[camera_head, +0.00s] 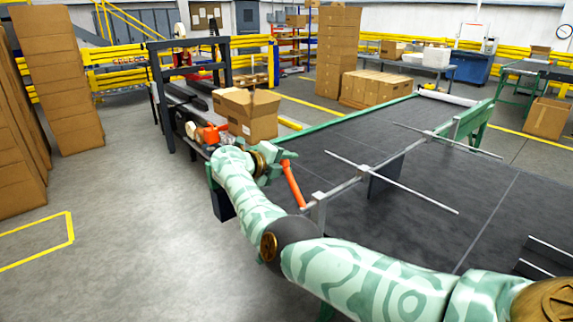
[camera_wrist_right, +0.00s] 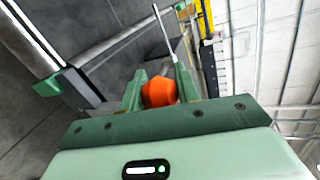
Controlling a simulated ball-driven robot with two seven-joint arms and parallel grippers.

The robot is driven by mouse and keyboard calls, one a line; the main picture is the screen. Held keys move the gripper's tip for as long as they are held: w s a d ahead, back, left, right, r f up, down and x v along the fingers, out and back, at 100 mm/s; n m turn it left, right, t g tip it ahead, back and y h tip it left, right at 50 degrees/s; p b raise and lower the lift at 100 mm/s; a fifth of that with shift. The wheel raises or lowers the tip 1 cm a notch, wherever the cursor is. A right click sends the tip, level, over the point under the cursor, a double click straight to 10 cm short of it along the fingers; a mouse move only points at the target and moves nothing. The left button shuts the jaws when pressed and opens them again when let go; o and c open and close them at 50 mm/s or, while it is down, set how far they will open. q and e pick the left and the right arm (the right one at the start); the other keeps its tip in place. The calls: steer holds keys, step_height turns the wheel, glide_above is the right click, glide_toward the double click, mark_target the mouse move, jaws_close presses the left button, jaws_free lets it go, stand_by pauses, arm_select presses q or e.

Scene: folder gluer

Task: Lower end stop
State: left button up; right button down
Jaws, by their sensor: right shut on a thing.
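The end stop appears to be the grey crossbar (camera_head: 345,186) over the dark conveyor, with a dark plate (camera_head: 385,177) hanging from it and thin rods fixed across it. An orange lever (camera_head: 293,184) stands up at the bar's near end, leaning left. My right gripper (camera_head: 284,150) is at the lever's upper end. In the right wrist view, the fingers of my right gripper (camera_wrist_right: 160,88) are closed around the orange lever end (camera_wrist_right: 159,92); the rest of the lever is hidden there. My left gripper is not in view.
The dark conveyor bed (camera_head: 480,200) has green side rails. An open carton (camera_head: 250,115) stands beyond my right gripper, near a dark machine frame (camera_head: 165,95). Carton stacks (camera_head: 338,50) stand behind. The floor at left (camera_head: 130,230) is clear.

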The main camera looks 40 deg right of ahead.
steer(key=shift+f, duration=0.1)
steer(key=c, duration=1.1)
jaws_free()
steer(key=shift+o, duration=0.4)
steer(key=shift+w, duration=0.1)
steer(key=p+v, duration=0.1)
steer(key=v, duration=1.5)
steer(key=shift+a, duration=0.2)
steer(key=shift+f, duration=0.1)
